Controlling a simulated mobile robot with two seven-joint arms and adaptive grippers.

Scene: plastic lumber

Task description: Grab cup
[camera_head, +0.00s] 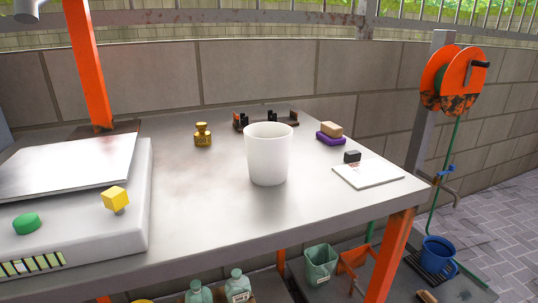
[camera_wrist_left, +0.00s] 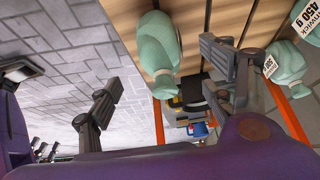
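A plain white cup (camera_head: 268,158) stands upright on the grey metal table (camera_head: 205,185), near its middle, in the head view. Nothing touches it. Neither gripper shows in the head view. In the left wrist view my left gripper (camera_wrist_left: 162,66) has its two dark fingers spread wide apart. A pale green bottle (camera_wrist_left: 158,45) shows beyond and between the fingers; I see no grip on it. The white cup cannot be made out in the left wrist view. My right gripper is not in view.
A brass weight (camera_head: 203,134), a purple sponge (camera_head: 330,140) and a white card (camera_head: 367,174) lie around the cup. The table front is clear.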

